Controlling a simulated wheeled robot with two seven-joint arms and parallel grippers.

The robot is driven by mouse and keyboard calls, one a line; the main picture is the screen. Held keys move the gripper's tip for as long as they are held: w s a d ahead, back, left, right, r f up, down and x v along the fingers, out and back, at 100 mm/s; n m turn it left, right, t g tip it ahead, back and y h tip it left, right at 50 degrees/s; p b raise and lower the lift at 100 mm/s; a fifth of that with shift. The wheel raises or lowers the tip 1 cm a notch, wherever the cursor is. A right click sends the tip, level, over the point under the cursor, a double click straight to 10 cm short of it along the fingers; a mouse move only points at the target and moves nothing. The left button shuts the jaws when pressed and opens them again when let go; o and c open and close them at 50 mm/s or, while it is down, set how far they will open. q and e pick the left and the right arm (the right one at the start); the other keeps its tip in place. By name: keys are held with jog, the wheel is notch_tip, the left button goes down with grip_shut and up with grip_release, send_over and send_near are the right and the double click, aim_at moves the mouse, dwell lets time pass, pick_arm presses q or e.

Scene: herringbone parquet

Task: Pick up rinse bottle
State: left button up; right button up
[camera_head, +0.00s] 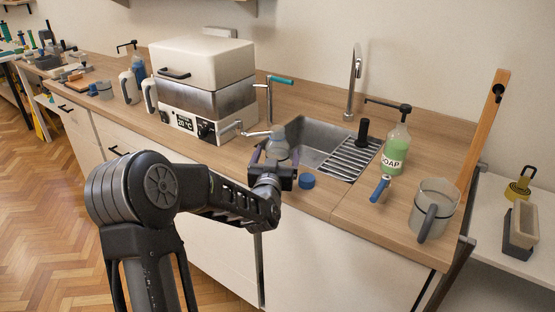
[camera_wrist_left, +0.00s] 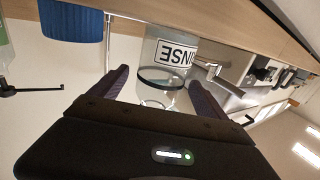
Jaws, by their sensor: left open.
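The rinse bottle (camera_head: 278,146) stands on the counter at the sink's front left corner, partly hidden behind my left gripper (camera_head: 274,160). It looks clear and greyish. In the left wrist view the rinse bottle (camera_wrist_left: 166,56) appears upside down, with its "RINSE" label readable in part. My left gripper (camera_wrist_left: 158,80) is open, its two dark fingers on either side of the bottle's clear part. I cannot tell whether they touch it. My right gripper is not in view.
A blue cap-like object (camera_head: 307,181) sits close to the right of my left gripper. The sink (camera_head: 309,133), a tap (camera_head: 353,85), a green soap bottle (camera_head: 395,151) and a grey mug (camera_head: 434,205) lie rightward. A white heating unit (camera_head: 204,82) stands behind left.

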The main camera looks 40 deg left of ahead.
aim_at(277, 129)
pick_arm(q)
jog(key=shift+w+a, duration=0.35)
jog(key=shift+w, duration=0.25)
jog(key=c, duration=1.8)
jog(key=shift+o, duration=0.2)
notch_tip(277, 129, up, 10)
jog(key=shift+r, duration=0.1)
